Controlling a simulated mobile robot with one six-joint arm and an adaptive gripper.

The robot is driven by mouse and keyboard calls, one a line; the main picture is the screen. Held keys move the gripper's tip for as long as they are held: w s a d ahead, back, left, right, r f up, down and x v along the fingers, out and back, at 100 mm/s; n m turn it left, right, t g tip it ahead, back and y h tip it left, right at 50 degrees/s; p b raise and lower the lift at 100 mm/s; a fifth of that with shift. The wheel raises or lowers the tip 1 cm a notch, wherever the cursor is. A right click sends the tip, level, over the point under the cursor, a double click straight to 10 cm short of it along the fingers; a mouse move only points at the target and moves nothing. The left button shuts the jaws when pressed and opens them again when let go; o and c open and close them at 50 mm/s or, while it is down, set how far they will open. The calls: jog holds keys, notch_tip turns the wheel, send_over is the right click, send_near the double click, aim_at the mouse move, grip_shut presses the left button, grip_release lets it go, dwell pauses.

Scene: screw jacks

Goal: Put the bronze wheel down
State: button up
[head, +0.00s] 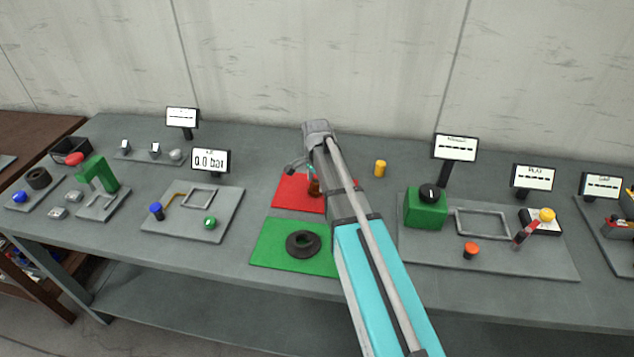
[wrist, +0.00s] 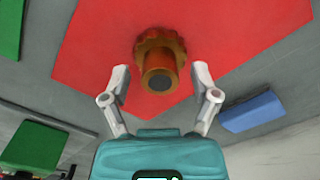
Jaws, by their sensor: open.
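The bronze wheel (wrist: 160,52), with a scalloped rim and a round hub with a dark end, is on the red mat (wrist: 90,50) in the wrist view. In the head view a small brown part of it (head: 314,187) shows on the red mat (head: 290,194), mostly hidden by my arm. My gripper (wrist: 160,73) is open. Its two fingers are spread to the left and right of the wheel's hub, with visible gaps, and do not appear to touch it.
A green mat (head: 268,257) with a black ring (head: 303,244) lies in front of the red mat. A yellow cylinder (head: 380,168) stands to the right. A plate (head: 540,258) with a green box (head: 425,209) is farther right. Another plate (head: 190,228) lies left.

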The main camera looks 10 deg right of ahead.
aim_at(317, 181)
jog(key=shift+r, duration=0.2)
notch_tip(317, 181, up, 12)
jog(key=p, duration=1.2)
jog(key=shift+s, duration=0.1)
dwell(0.8)
jog(key=s+n, duration=1.3)
jog(key=s, duration=0.7)
jog(key=shift+a, duration=0.1)
jog(key=shift+f+b, duration=0.9)
jog(key=shift+f, duration=0.2)
